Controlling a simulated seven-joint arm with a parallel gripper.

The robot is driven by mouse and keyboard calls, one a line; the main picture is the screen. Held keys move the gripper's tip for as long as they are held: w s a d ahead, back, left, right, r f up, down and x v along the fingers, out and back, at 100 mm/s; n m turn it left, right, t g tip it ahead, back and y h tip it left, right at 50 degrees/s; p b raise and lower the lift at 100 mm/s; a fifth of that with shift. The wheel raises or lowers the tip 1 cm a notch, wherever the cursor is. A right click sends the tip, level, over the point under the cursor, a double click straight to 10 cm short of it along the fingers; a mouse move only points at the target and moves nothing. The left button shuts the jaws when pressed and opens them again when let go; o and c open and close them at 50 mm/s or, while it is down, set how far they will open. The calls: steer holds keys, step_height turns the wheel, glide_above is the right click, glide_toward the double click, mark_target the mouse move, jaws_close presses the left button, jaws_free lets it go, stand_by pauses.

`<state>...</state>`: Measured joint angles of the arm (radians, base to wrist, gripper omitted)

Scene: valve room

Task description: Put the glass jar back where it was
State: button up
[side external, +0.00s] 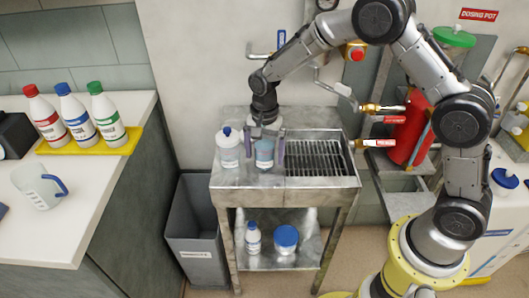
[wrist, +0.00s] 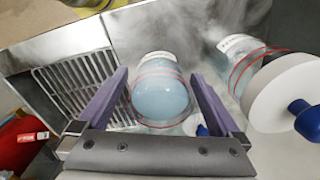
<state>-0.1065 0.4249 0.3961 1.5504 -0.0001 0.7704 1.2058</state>
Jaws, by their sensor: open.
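The glass jar (wrist: 160,92) holds pale blue contents and has red lines around it. It stands on the steel cart top, left of the drain grate, and also shows in the side view (side external: 264,153). My gripper (side external: 266,145) points down at it with its two purple fingers open, one on each side of the jar. In the wrist view my gripper (wrist: 158,98) shows the jar between the fingers, with a slight gap visible at the left finger; contact on the right cannot be told.
A white-lidded bottle with a blue knob (side external: 228,147) stands close left of the jar; it is at right in the wrist view (wrist: 280,85). The drain grate (side external: 318,157) is to the right. A lower shelf holds a bottle (side external: 253,238) and a blue-lidded tub (side external: 287,239).

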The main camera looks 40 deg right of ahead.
steer(key=s+d+r+n+t, duration=0.1)
steer(key=s+r, duration=0.2)
steer(key=r, duration=0.6)
steer(key=s+d+r+n, duration=0.1)
steer(key=s+r+n, duration=0.15)
steer(key=r, duration=0.65)
steer(key=s+d+r+n+t, duration=0.1)
steer(key=s+n, duration=0.3)
steer(key=s, duration=0.7)
steer(key=s+d+r+n+t, duration=0.1)
steer(key=s+n+t, duration=0.2)
steer(key=s, duration=0.9)
steer(key=shift+d+r+n+t, duration=0.3)
steer(key=shift+d+r+n, duration=0.1)
steer(key=shift+n, duration=0.65)
